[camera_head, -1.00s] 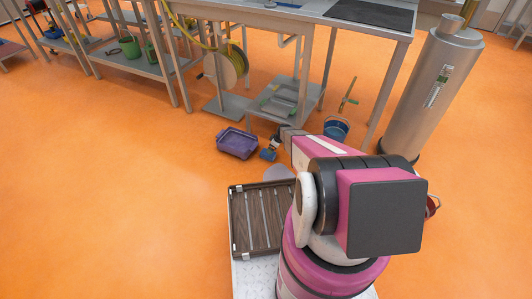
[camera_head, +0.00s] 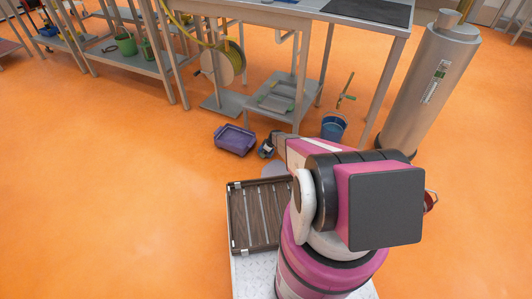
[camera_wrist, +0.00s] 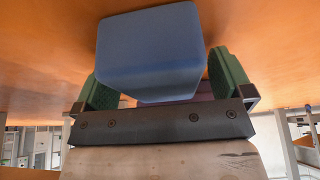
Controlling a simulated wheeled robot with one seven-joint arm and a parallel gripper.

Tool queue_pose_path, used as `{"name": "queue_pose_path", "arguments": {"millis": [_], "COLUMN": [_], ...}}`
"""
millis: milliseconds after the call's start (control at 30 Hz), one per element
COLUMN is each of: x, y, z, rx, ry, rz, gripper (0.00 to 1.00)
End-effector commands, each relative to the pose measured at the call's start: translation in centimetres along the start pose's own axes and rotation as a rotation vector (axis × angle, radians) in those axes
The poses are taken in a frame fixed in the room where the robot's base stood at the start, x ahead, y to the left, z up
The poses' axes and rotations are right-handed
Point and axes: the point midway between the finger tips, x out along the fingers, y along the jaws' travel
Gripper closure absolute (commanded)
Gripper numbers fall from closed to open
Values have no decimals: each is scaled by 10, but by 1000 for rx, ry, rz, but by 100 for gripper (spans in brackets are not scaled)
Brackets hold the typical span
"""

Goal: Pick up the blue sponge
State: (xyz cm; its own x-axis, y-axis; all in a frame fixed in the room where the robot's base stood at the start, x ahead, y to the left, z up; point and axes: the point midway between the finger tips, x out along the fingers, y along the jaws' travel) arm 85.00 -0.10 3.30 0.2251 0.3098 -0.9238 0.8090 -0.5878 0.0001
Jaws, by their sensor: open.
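The blue sponge (camera_wrist: 150,45) fills the upper middle of the wrist view as a rounded block. My gripper (camera_wrist: 160,75) has its two green-padded fingers apart, one on each side of the sponge. The sponge lies between and in front of the fingers, with a small gap showing at the right finger; I cannot tell if the left finger touches it. In the head view my gripper (camera_head: 267,149) is low over the orange floor, just right of a purple bin. Only a small blue patch of the sponge (camera_head: 264,154) shows there, mostly hidden by the gripper.
The purple bin (camera_head: 235,140) stands close to the left of my gripper. A blue bucket (camera_head: 333,127), a metal workbench (camera_head: 300,18) with a low stand (camera_head: 276,100), and a steel cylinder (camera_head: 430,85) stand behind and right. The floor at left is open.

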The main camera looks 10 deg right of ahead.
Motion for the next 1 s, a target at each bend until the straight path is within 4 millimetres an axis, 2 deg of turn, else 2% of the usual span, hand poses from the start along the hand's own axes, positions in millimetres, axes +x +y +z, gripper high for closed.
{"name": "queue_pose_path", "arguments": {"millis": [900, 933, 1000], "x": [4, 4, 4], "y": [0, 0, 0], "z": [2, 2, 2], "rx": [0, 0, 0], "ry": [0, 0, 0], "rz": [0, 0, 0], "gripper": [2, 5, 28]}}
